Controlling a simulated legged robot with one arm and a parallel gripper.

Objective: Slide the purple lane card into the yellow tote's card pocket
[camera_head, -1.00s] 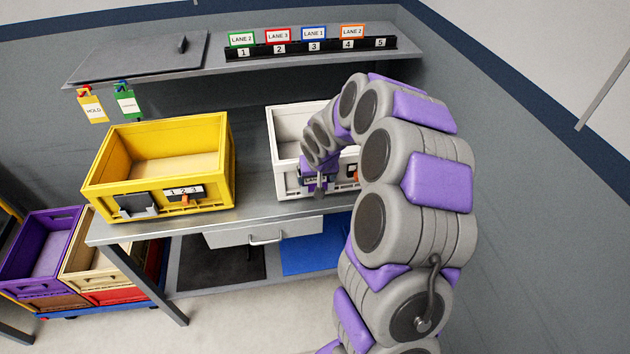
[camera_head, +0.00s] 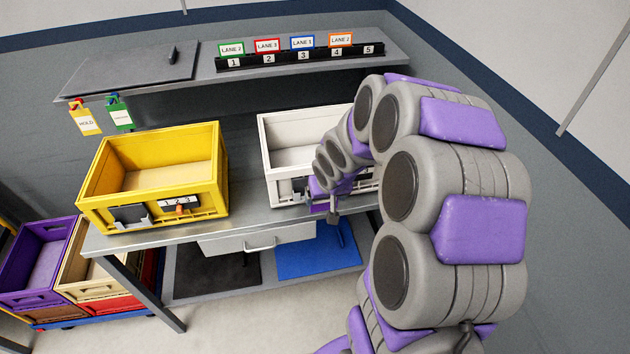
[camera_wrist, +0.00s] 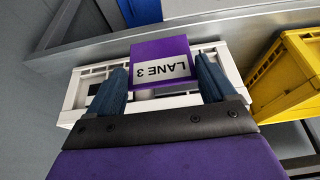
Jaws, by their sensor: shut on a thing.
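The purple lane card (camera_wrist: 160,55), with a white "LANE 3" label upside down in the wrist view, is between the two dark blue fingers of my gripper (camera_wrist: 162,80). My gripper (camera_head: 325,205) is shut on it, in front of the white tote (camera_head: 280,192). The card is hard to make out in the head view. The yellow tote (camera_head: 213,201) stands on the bench to the left, apart from my gripper. Its front has a dark grey card pocket (camera_head: 131,215) and a 1-2-3 strip with an orange marker (camera_head: 180,206). Its side shows in the wrist view (camera_wrist: 290,75).
A shelf (camera_head: 200,82) behind holds a rack (camera_head: 290,58) of coloured lane cards and a dark panel. Hold tags (camera_head: 86,121) hang from its edge. A drawer (camera_head: 255,236) is under the bench. Purple and tan crates stand at lower left. Bench space between the totes is clear.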

